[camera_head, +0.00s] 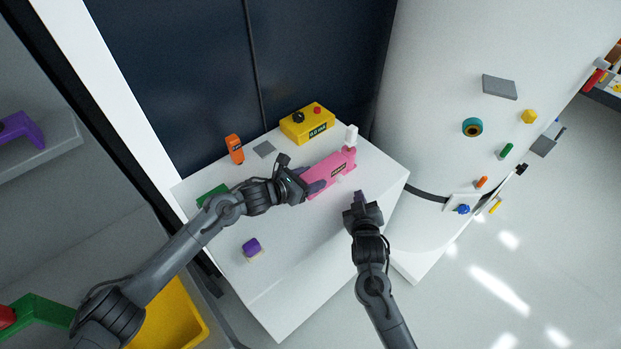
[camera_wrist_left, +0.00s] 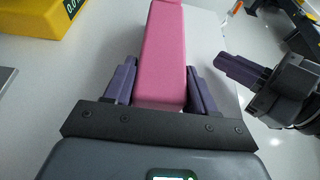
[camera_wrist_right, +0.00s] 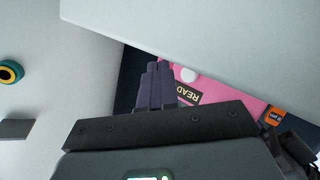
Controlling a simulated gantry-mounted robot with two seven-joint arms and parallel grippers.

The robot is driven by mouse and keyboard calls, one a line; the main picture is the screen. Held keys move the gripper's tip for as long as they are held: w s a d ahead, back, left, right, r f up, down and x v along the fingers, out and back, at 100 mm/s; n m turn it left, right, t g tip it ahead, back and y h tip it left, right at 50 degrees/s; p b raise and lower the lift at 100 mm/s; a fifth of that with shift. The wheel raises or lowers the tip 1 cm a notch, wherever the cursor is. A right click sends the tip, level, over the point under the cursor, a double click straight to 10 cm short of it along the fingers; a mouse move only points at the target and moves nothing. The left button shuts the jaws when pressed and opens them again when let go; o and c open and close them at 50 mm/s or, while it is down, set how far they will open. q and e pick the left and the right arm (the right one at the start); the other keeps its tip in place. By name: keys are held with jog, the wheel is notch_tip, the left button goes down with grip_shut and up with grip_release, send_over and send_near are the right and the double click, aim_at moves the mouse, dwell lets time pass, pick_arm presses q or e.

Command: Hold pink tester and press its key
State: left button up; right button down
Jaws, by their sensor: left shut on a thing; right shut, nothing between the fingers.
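The pink tester (camera_head: 322,178) is above the white worktop. My left gripper (camera_head: 312,184) is shut on its left end, and the left wrist view shows the pink body (camera_wrist_left: 163,50) between the two purple fingers.
A yellow box (camera_head: 308,124) with a red button stands behind the tester. An orange device (camera_head: 235,148), a grey tile (camera_head: 264,149), a green item (camera_head: 212,195) and a purple-topped item (camera_head: 251,246) are on the worktop (camera_head: 290,260), whose front is clear.

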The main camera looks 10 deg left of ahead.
aim_at(350, 197)
jog(key=shift+w+a, duration=1.15)
jog(key=shift+a, duration=0.25)
jog(key=shift+w+a, duration=0.15)
dwell(1.1)
jog(key=shift+w+a, duration=0.15)
jog(key=shift+w+a, duration=0.3)
jog(key=shift+a, duration=0.1)
dwell(0.9)
jog(key=shift+d, duration=0.1)
jog(key=shift+s+d, duration=0.6)
jog(key=shift+s+d, duration=1)
jog(key=shift+d, duration=0.15)
jog(key=shift+s+d, duration=0.95)
jog(key=shift+d, duration=0.2)
